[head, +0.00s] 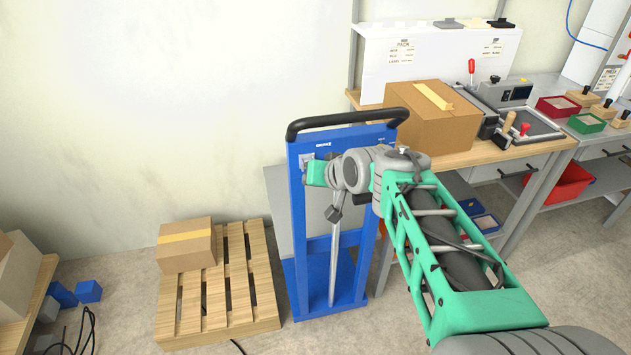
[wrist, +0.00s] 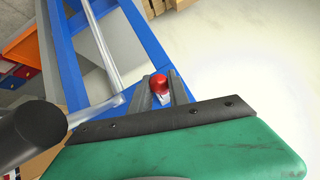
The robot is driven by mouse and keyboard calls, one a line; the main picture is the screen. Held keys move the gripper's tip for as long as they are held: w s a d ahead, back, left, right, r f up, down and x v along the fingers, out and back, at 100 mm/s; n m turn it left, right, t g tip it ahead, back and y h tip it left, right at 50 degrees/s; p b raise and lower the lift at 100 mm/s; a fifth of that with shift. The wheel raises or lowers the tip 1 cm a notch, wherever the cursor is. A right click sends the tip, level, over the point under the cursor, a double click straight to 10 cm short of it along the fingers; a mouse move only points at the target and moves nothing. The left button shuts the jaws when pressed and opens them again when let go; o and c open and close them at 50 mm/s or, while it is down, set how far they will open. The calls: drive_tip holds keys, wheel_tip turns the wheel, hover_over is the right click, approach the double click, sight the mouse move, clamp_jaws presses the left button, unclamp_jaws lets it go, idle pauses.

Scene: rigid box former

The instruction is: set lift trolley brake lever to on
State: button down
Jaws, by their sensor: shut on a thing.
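The blue lift trolley (head: 298,218) stands upright against the wall side, with a black push handle (head: 345,122) across its top. A small white label, seemingly about the brake, is on its upper crossbar. In the wrist view the blue frame (wrist: 148,42) runs diagonally. My gripper (wrist: 162,92) is shut on the brake lever, whose red knob (wrist: 159,82) shows between the two grey fingers. In the head view my wrist is in front of the trolley's upper panel and hides the lever and fingertips. The lever's setting cannot be read.
A wooden pallet (head: 243,290) with a carton (head: 186,246) stands left of the trolley. A workbench (head: 487,154) with a large carton (head: 432,118) and tools is close on the right. In the wrist view the black handle (wrist: 35,134) is near my gripper.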

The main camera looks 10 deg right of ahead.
drive_tip(key=c, duration=1.3)
unclamp_jaws()
drive_tip(key=shift+o, duration=0.2)
drive_tip(key=v, duration=0.7)
drive_tip(key=shift+s+r, duration=0.25)
drive_tip(key=shift+r, duration=0.1)
